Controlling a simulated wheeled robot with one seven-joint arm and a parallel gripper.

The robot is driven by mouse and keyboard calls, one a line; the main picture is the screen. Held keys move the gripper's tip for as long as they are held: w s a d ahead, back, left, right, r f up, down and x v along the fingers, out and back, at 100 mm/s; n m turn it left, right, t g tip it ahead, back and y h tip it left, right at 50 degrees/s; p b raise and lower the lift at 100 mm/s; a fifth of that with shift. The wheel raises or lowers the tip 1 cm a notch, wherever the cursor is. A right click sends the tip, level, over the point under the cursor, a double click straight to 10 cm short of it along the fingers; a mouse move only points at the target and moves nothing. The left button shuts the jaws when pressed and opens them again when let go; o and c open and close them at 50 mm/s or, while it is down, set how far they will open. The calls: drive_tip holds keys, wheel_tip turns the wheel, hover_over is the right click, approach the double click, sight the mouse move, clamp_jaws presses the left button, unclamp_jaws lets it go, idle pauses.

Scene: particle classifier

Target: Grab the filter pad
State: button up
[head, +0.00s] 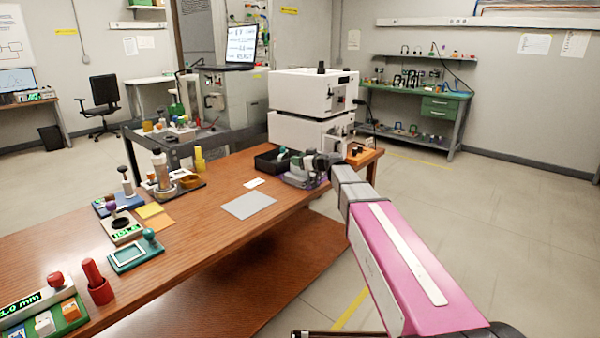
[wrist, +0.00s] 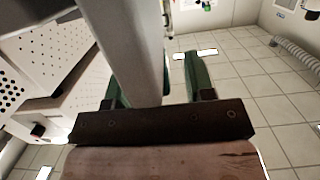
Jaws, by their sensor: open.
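No item is clearly marked as the filter pad. A small white flat piece (head: 253,183) lies on the wooden table, and a larger grey flat sheet (head: 248,205) lies in front of it; either could be the pad, and I cannot tell which. My gripper (wrist: 155,82) is open, with its two green fingers apart in the wrist view. A pale grey bar-like part crosses the view between the fingers; I cannot tell whether it touches them. In the head view my arm reaches to the table's far right end, beside the white machine (head: 312,90), and partly hides the gripper.
A black tray (head: 270,162) stands near the machine. A purple-based device (head: 298,181) sits close to my arm's end. Stamps, blocks and a red cylinder holder (head: 98,286) crowd the table's left side. The table's middle front is clear.

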clamp_jaws()
drive_tip(key=shift+r, duration=0.1)
